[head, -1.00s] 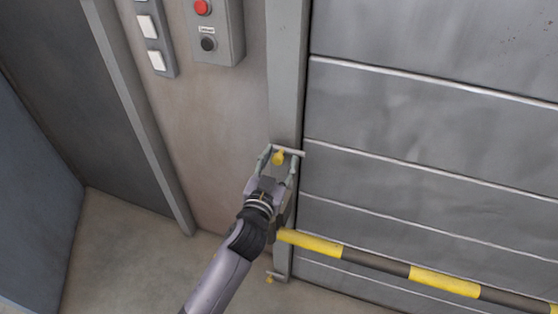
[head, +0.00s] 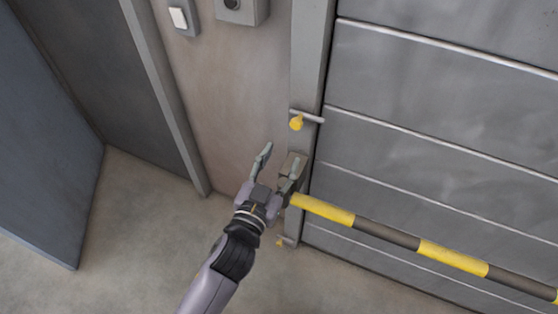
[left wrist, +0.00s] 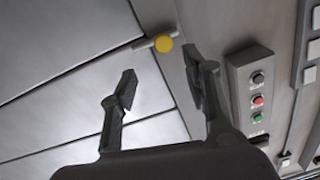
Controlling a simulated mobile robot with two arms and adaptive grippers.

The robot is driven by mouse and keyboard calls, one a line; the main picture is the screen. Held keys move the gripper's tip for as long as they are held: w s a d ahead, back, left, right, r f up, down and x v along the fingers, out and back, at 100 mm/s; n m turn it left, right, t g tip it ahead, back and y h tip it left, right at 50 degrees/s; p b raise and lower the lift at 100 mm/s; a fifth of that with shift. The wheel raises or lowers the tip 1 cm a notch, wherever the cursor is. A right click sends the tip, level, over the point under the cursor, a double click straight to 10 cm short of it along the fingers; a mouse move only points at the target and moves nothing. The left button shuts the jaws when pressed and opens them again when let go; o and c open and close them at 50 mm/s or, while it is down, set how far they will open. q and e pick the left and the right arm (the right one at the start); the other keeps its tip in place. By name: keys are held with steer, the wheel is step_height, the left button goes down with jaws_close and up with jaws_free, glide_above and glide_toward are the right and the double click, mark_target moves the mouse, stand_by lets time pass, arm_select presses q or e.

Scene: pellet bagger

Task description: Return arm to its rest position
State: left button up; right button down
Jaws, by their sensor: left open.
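My left gripper (head: 277,162) is open and empty in the head view, in front of the wall and the grey door post. Its fingers also show in the left wrist view (left wrist: 162,85), spread apart with nothing between them. A yellow-ended pin (head: 296,123) sits on the post above the gripper, apart from the fingers. The pin's yellow end (left wrist: 163,43) shows beyond the fingertips in the left wrist view. My right gripper is not in view.
A yellow and black striped bar (head: 385,232) crosses the grey slatted door (head: 440,130), close to the gripper's right. A control box (left wrist: 258,95) with several buttons is on the wall. A blue-grey panel (head: 45,140) stands at left. Floor (head: 130,220) is clear there.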

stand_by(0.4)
arm_select(q)
steer(key=s+a+f+g+y, duration=0.1)
steer(key=s+a+f+g, duration=0.2)
steer(key=f, duration=0.9)
steer(key=s+a+f+g+y, duration=0.1)
steer(key=s+a+f+g, duration=0.15)
steer(key=f, duration=0.95)
steer(key=s+a+f+g+y, duration=0.2)
steer(key=a+f, duration=0.1)
steer(key=f, duration=0.9)
steer(key=s+a+f+n+g+y, duration=0.15)
steer(key=s+a+f+g, duration=0.4)
steer(key=s+f, duration=0.75)
steer(key=s+a+f+n+g, duration=0.1)
steer(key=s+a+f, duration=0.3)
steer(key=s, duration=0.5)
steer(key=s+a+f+n+g, duration=0.1)
steer(key=s+a+f, duration=0.3)
steer(key=s, duration=0.6)
steer(key=shift+s+f+g+y, duration=0.2)
steer(key=shift+s+g+y, duration=0.15)
steer(key=shift+g, duration=0.15)
steer(key=shift+a, duration=0.1)
steer(key=shift+c, duration=0.5)
